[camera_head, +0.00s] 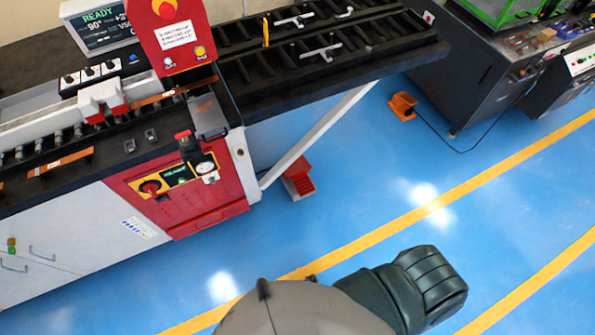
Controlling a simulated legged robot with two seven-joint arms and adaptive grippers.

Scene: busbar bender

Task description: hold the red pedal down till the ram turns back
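The red pedal (299,181) is on the blue floor, beside the foot of a white diagonal brace at the machine's right end. Nothing is seen touching it. The busbar bender (205,200) has a red front panel and a red upright guard (172,38) above its bed. A white and red block (101,98) is on the bed beside a copper-coloured bar (160,98); I cannot tell which part is the ram. The display (100,22) reads READY and 90°. Neither of my grippers is in view.
An orange pedal (403,106) with a cable lies by a grey machine (488,75) at the upper right. A red-topped control (184,138) stands on the bender's front edge.

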